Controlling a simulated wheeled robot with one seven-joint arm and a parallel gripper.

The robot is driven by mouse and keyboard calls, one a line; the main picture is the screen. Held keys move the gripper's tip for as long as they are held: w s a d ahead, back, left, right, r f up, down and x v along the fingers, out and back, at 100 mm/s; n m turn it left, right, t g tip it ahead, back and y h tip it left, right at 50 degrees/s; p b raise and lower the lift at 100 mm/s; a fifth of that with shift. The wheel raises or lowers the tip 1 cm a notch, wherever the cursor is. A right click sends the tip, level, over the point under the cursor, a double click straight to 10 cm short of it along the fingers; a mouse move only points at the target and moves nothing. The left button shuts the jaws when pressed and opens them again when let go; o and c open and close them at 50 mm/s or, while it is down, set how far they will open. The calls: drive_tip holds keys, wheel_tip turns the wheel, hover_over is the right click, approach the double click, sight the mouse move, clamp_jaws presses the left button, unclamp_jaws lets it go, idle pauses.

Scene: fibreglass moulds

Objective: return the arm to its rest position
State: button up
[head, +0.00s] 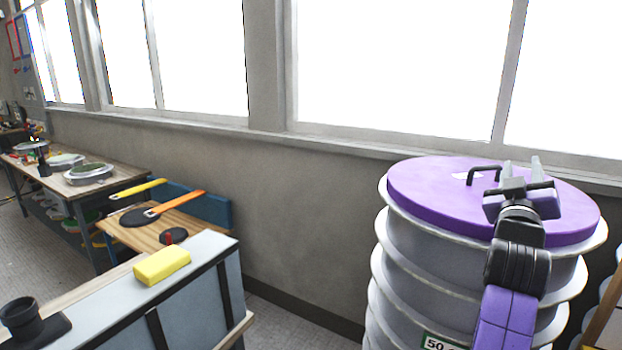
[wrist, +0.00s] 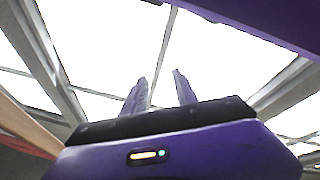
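My arm shows at the lower right of the head view, with purple and black links reaching up. My gripper (head: 521,166) is in front of the purple lid (head: 425,186) of a large ribbed grey drum (head: 420,240). Its two pale fingers point up and stand apart with nothing between them. In the wrist view my gripper (wrist: 160,88) also shows open and empty, its fingers against the bright windows. The lid's black handle (head: 484,171) is just left of the fingers. I cannot tell how far the gripper is from the lid.
A grey-blue cabinet (head: 200,295) with a yellow sponge-like block (head: 161,265) stands at the lower left. Behind it a wooden board (head: 178,228) carries yellow- and orange-handled tools. A workbench (head: 125,180) stands far left. Windows (head: 400,65) line the wall.

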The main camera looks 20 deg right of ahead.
drive_tip(key=a+f+n+t+y, duration=0.2)
drive_tip(key=a+f, duration=0.1)
drive_tip(key=a, duration=0.2)
drive_tip(key=s+a+f+n+t+y, duration=0.1)
drive_tip(key=a+f+t+y, duration=0.1)
drive_tip(key=a+f+t, duration=0.1)
drive_tip(key=s+a+f+n+t+y+b, duration=0.1)
drive_tip(key=a+f+n+t+y, duration=0.1)
drive_tip(key=a+f, duration=0.2)
drive_tip(key=shift+a+f+n+t+y, duration=0.15)
drive_tip(key=shift+a, duration=0.6)
drive_tip(key=shift+a+f+n+t+y, duration=0.1)
drive_tip(key=shift+a+n+t+y, duration=0.05)
drive_tip(key=shift+a, duration=0.55)
drive_tip(key=s+a+f+n+t+y, duration=0.1)
drive_tip(key=s+a+f+n+y, duration=0.1)
drive_tip(key=s+a+f+y, duration=0.65)
drive_tip(key=s+a+f+g+y+b, duration=0.1)
drive_tip(key=s+a+f+g, duration=0.1)
drive_tip(key=s+a+f, duration=0.3)
drive_tip(key=s+a+f+m+g+b, duration=0.1)
drive_tip(key=s+a+f+g, duration=0.1)
drive_tip(key=s+a+f, duration=0.4)
drive_tip(key=s+a+f+g+y+b, duration=0.1)
drive_tip(key=s+a+f, duration=0.4)
drive_tip(key=s, duration=0.9)
wheel_tip(320, 180, down, 2)
drive_tip(key=shift+a+f+m+g+y, duration=0.2)
drive_tip(key=shift+m+g+y, duration=0.2)
drive_tip(key=shift+g, duration=0.3)
